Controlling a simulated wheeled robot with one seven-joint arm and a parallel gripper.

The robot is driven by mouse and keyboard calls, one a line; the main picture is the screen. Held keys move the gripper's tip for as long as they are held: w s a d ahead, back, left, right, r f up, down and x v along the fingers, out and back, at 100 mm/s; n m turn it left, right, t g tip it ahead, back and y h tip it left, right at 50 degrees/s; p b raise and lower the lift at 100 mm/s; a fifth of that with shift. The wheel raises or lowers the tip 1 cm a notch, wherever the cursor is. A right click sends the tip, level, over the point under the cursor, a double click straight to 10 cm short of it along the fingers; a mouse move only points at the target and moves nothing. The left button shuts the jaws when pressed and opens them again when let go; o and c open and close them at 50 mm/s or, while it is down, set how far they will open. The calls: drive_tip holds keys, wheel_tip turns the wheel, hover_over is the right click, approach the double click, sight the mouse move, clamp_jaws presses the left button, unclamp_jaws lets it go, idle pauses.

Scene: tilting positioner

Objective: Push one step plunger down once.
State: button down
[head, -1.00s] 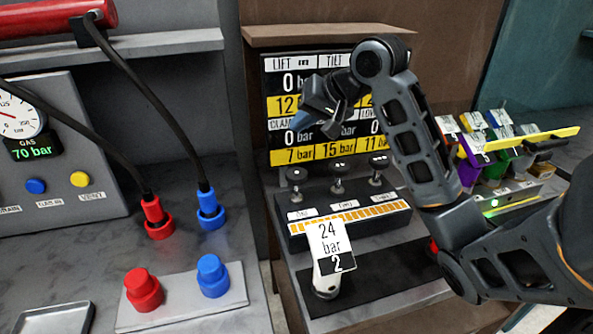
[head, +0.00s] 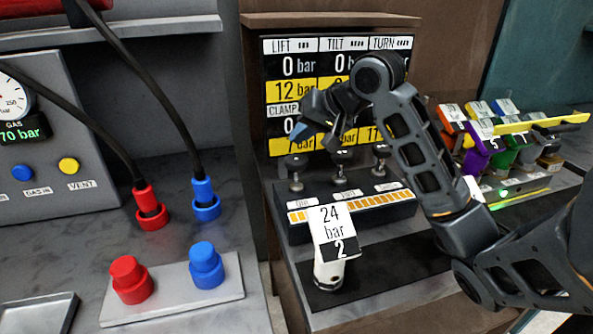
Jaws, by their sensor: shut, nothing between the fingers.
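Three step plungers with dark round knobs on thin stems stand in a row on a dark block (head: 350,213): the left plunger (head: 296,164), the middle plunger (head: 341,160) and the right plunger (head: 381,152). All three stand up at similar heights. Small white labels lie in front of them, too small to read surely. My gripper (head: 299,131) hangs above the left and middle plungers, in front of the display board (head: 292,68). It is shut and empty, with a blue-tinted fingertip pointing down left. A gap shows between it and the left knob.
A white canister (head: 329,274) tagged "24 bar 2" stands on a black mat in front. Red (head: 131,280) and blue (head: 206,266) couplings sit on the left bench, with hoses above. Coloured tagged items (head: 487,135) and a yellow bar stand at right.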

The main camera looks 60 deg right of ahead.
sight(302, 161)
drive_tip(key=shift+f+b, duration=0.5)
drive_tip(key=shift+f, duration=0.6)
idle(1.1)
drive_tip(key=shift+f, duration=0.4)
drive_tip(key=shift+f+b, duration=1.9)
drive_tip(key=shift+f, duration=0.25)
idle(1.9)
drive_tip(key=shift+r, duration=0.1)
drive_tip(key=shift+r+p, duration=2.5)
